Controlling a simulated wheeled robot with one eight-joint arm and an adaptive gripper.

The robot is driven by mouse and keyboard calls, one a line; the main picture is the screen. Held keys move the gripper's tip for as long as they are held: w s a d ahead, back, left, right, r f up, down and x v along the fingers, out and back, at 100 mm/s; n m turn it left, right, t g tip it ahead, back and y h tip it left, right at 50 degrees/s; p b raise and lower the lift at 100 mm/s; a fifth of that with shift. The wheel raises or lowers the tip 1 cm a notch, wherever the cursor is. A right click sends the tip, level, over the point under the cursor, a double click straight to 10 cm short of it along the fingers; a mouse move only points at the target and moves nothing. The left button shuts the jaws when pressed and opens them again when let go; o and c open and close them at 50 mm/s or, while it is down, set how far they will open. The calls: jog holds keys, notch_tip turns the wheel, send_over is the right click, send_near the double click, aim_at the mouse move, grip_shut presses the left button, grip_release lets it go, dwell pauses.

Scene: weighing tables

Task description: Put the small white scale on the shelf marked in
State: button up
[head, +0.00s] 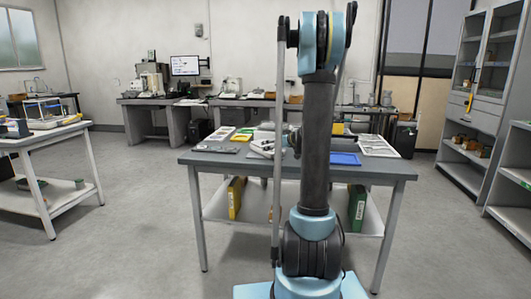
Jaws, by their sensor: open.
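I cannot make out my gripper; my upright arm covers the middle of the view. A small pale object (262,146) lies on the grey centre table (215,160), just left of my arm and partly hidden by it. I cannot tell whether it is the small white scale. A white device (231,87) stands on the back bench, too small to identify. A glass-sided balance (42,112) stands on the left table. The grey shelf unit (478,125) is at the right. No "in" mark is readable on any shelf.
Yellow (235,198) and green (357,207) binders stand on the centre table's lower shelf. A blue tray (345,159) and papers (378,146) lie on its top. The left table (20,143) stands apart. The floor (130,190) between the two tables is clear.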

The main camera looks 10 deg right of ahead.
jog(key=shift+x, duration=4)
jog(key=shift+w+d+r, duration=0.15)
jog(key=shift+c, duration=0.6)
jog(key=c, duration=1.4)
jog(key=shift+r, duration=0.15)
